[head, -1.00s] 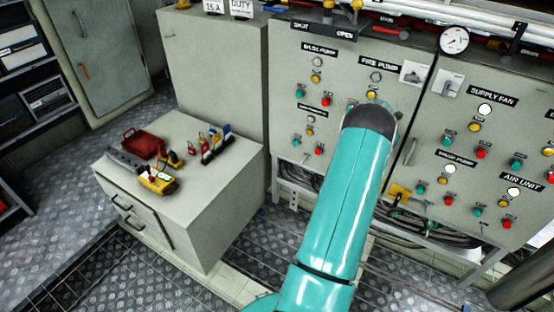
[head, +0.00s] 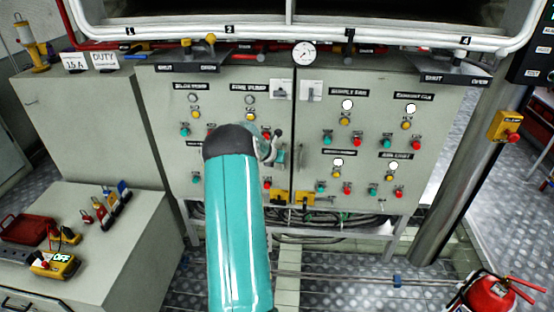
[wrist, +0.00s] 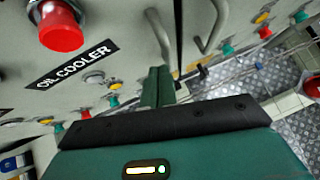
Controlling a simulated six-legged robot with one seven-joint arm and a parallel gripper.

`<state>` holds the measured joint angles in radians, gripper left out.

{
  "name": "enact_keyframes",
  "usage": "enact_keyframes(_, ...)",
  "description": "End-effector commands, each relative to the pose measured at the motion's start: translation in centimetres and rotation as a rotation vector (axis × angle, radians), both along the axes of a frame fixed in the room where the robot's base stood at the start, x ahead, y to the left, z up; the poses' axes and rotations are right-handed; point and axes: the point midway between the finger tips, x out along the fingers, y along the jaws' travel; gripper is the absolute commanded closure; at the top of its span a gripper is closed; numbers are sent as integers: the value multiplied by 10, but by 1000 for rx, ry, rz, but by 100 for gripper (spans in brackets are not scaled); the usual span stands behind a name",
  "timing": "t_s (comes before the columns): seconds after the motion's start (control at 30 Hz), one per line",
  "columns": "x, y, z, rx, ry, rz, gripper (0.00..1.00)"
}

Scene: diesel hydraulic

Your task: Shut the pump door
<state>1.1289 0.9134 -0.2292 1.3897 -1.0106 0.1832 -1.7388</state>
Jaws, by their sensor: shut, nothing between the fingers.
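The pump door (head: 222,82) is the left grey panel of the control cabinet in the head view, with "fire pump" and other labels, lamps and buttons. It looks flush or almost flush with the right panel; a small gap cannot be ruled out. In the wrist view its face (wrist: 115,25) carries the "oil cooler" label. My gripper's green fingers (wrist: 157,80) are shut and empty, close to the panel and below a metal handle (wrist: 158,38). A second handle (wrist: 214,28) is to its right. In the head view my arm hides much of the door's lower middle.
The right cabinet door (head: 385,130) has fan and air unit controls. A grey side cabinet (head: 145,225) with tools stands at lower left. White pipes (head: 350,48) run above. A steel post (head: 470,150) and red extinguisher (head: 490,295) are at right.

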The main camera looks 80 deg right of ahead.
Motion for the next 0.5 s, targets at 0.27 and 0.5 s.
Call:
enact_keyframes(0.27, -2, 25, 23, 8, 1, -2, 100)
enact_keyframes(0.5, -6, 50, 47, 11, 3, -2, 100)
